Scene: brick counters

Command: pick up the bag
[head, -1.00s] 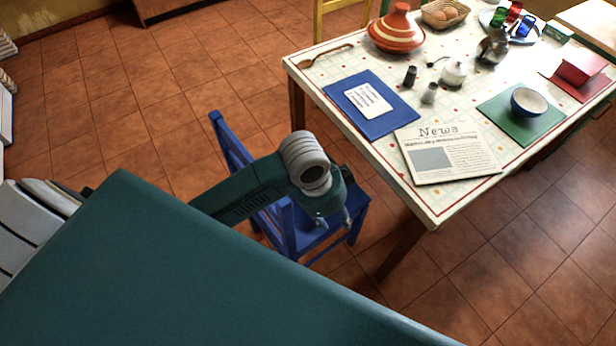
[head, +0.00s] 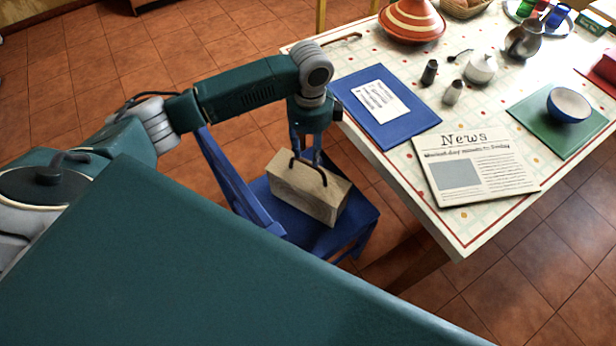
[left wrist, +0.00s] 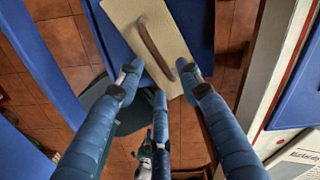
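The bag (head: 308,196) is a tan, box-like bag with a dark brown arched handle. It sits upright on the seat of a blue chair (head: 361,223). My left gripper (head: 306,158) points down just above the bag, close to its handle. In the left wrist view, the bag (left wrist: 124,15) and its handle show beyond the fingertips of the left gripper (left wrist: 160,84). The fingers are spread apart with nothing between them. I cannot tell whether any finger touches the handle. My right gripper is in neither view.
A table (head: 388,168) stands close to the right of the chair, with a blue mat (head: 405,125), a newspaper (head: 475,185), a tagine (head: 412,20) and a bowl (head: 568,105). The chair's backrest (head: 235,185) rises left of the bag. Tiled floor is open at upper left.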

